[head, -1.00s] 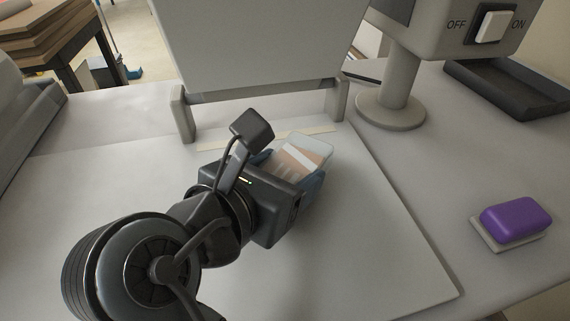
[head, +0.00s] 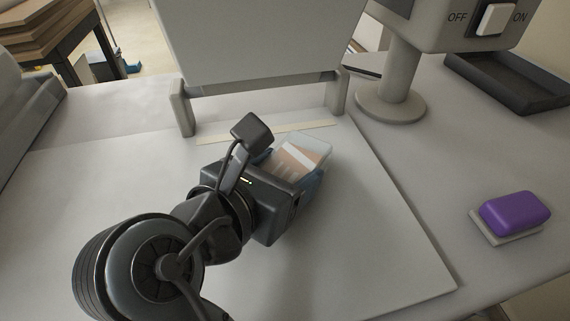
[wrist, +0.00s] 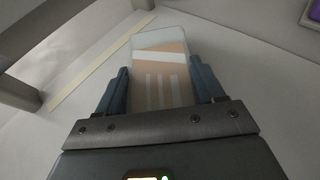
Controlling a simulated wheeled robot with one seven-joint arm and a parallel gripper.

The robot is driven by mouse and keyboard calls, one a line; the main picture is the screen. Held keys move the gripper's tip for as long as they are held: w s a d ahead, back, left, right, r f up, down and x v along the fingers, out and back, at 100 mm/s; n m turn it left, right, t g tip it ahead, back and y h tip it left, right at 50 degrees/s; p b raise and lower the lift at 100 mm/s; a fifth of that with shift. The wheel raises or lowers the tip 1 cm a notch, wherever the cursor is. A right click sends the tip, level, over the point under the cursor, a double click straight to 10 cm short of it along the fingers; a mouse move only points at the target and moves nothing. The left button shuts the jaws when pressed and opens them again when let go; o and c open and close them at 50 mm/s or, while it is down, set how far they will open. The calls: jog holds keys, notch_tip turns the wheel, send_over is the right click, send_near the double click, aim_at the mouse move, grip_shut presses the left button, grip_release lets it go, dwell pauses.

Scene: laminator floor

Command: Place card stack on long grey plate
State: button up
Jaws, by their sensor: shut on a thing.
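The card stack (head: 303,153) is a flat, pale rounded rectangle with a peach panel and a white stripe. My gripper (head: 290,170) is shut on it, with blue fingers along its two long sides. In the wrist view the card stack (wrist: 160,70) lies between the fingers of my gripper (wrist: 163,85), its far end sticking out past the tips. A large pale grey plate (head: 370,240) lies flat on the table beneath it. I cannot tell whether the stack touches that plate. My arm hides part of the plate's middle and left.
A thin cream strip (head: 310,127) lies just beyond the stack, before a grey frame with an upright panel (head: 265,40). A purple block (head: 515,212) sits on a small pad at right. A dark tray (head: 510,82) and a post with an ON/OFF switch (head: 493,20) stand at back right.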

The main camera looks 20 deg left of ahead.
jog(key=o, duration=1.4)
jog(key=shift+f, duration=0.1)
jog(key=shift+c, duration=0.2)
jog(key=shift+v, duration=3.9)
